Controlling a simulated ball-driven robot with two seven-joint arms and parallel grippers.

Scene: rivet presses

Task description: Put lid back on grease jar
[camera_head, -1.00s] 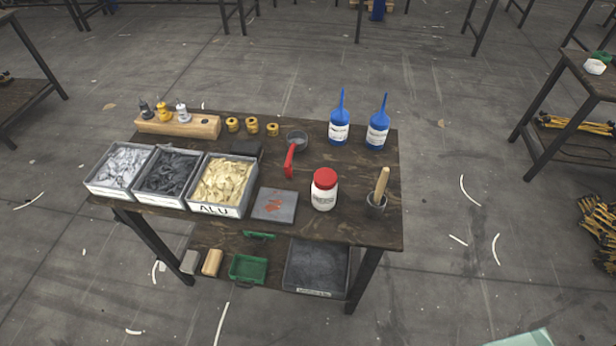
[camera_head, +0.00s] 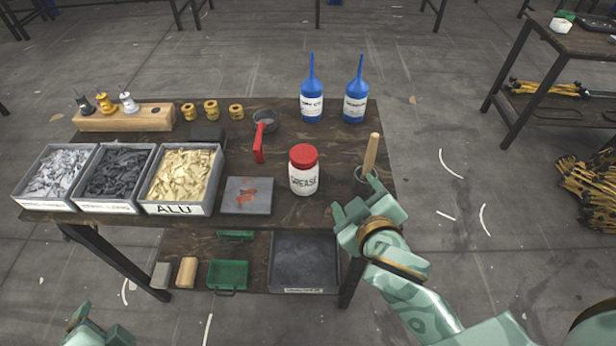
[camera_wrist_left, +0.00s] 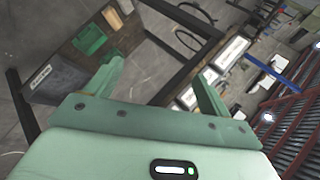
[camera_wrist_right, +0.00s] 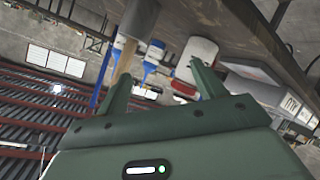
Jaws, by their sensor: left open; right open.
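The white grease jar (camera_head: 303,180) stands upright on the table, right of the grey plate with red smears. A red lid (camera_head: 303,155) sits on its top; I cannot tell if it is screwed down. In the right wrist view the jar (camera_wrist_right: 195,58) appears upside down beyond one finger, with its red lid (camera_wrist_right: 184,89). My right gripper (camera_head: 362,208) is open and empty at the table's front right, before the brush cup and apart from the jar. My left gripper (camera_head: 92,322) is low at the bottom left, away from the table; the left wrist view shows it open (camera_wrist_left: 158,72).
A grey cup (camera_head: 366,183) with a wooden-handled tool is close to my right gripper. Two blue bottles (camera_head: 312,105) stand behind the jar. A red-handled pot (camera_head: 264,122), grey plate (camera_head: 247,196) and bins of rivets (camera_head: 180,208) lie left. A lower shelf holds trays (camera_head: 303,262).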

